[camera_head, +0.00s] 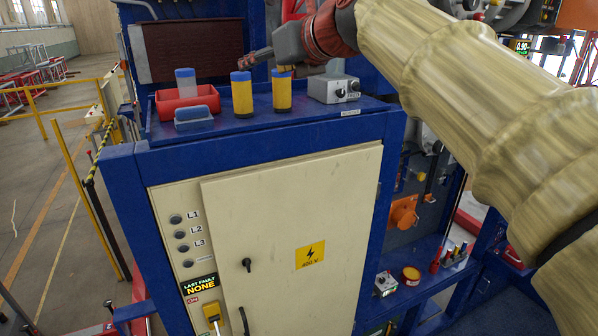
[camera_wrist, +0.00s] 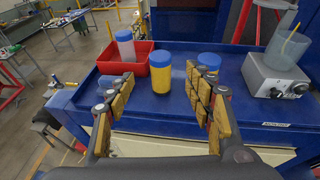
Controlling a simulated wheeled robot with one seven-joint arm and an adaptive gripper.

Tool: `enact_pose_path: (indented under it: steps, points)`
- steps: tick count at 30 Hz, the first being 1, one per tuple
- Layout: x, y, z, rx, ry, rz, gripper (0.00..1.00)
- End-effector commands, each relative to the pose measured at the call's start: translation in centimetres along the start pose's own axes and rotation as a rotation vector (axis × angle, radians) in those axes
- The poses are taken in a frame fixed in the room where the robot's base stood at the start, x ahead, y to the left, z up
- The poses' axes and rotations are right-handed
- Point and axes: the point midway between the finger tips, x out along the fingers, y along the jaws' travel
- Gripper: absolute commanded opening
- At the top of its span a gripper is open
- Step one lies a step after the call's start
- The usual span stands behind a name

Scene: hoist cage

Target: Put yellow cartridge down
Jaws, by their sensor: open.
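Two yellow cartridges with blue caps stand upright on the blue cabinet top (camera_head: 215,133). One cartridge (camera_head: 242,96) is left of the other cartridge (camera_head: 283,94). My gripper (camera_head: 258,64) is above and behind them in the head view. In the wrist view its open jaws (camera_wrist: 162,82) frame the left cartridge (camera_wrist: 161,76), with nothing clearly held. The other cartridge (camera_wrist: 209,62) is partly hidden behind the right finger. Whether either finger touches a cartridge cannot be told.
A red tray (camera_head: 188,103) holding a clear, blue-capped container (camera_head: 185,78) sits at left, with a blue-grey block (camera_head: 194,122) before it. A grey box with a knob (camera_head: 333,89) stands at right. The front strip of the top is clear.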

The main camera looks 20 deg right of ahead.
Motion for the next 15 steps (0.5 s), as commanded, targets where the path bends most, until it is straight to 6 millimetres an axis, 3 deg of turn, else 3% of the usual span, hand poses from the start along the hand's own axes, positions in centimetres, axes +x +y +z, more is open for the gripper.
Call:
enact_pose_path:
  steps: [5, 8, 11, 15]
  points:
    - [0.0, 0.2, -0.6, -0.036, 0.011, 0.002, 0.53]
    - [-0.3, 0.9, -2.8, -0.166, 0.048, 0.010, 0.53]
    - [-0.9, 2.0, -6.7, -0.404, 0.112, 0.033, 0.53]
    - [-2.2, 3.6, -13.6, -0.823, 0.213, 0.109, 0.53]
